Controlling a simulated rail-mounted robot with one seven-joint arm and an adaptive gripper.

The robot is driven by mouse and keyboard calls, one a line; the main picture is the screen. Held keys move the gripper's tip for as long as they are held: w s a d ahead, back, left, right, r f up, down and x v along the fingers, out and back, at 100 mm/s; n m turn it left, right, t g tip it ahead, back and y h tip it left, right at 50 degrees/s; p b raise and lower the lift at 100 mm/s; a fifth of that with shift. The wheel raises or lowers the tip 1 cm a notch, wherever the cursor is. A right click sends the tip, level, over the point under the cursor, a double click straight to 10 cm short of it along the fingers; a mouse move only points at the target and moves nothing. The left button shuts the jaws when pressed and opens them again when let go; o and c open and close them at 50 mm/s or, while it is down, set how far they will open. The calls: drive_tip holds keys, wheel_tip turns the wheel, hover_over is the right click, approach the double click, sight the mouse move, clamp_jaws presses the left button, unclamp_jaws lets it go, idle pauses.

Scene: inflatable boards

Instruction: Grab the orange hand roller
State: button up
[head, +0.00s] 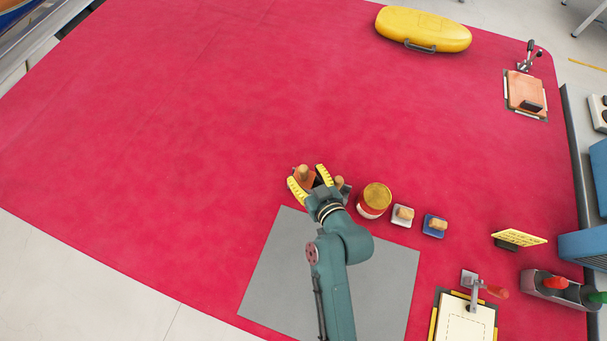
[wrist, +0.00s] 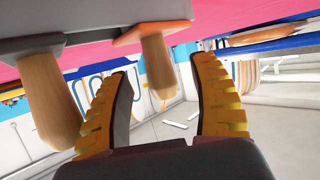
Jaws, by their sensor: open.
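The orange hand roller (head: 304,177) is partly covered by my gripper in the head view, on the red surface. In the wrist view its orange body (wrist: 152,33) and wooden handle (wrist: 157,66) show. My gripper (head: 309,177) has two yellow ribbed fingers, which stand apart. In the wrist view the handle appears in the gap between the fingertips (wrist: 160,85), and no finger visibly touches it. I cannot tell its exact depth between them. A grey tool (wrist: 45,45) with a similar wooden handle is on the left, outside the fingers; it shows just right of my gripper in the head view (head: 341,183).
A round tin (head: 374,200) stands close right of my gripper. Beyond it are a white-based tool (head: 402,215) and a blue-based tool (head: 435,226). A grey sheet (head: 270,270) lies below my arm. The red surface (head: 150,130) is clear to the left.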

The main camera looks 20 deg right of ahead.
drive_tip(key=shift+x, duration=1)
drive_tip(key=shift+r, duration=0.1)
clamp_jaws()
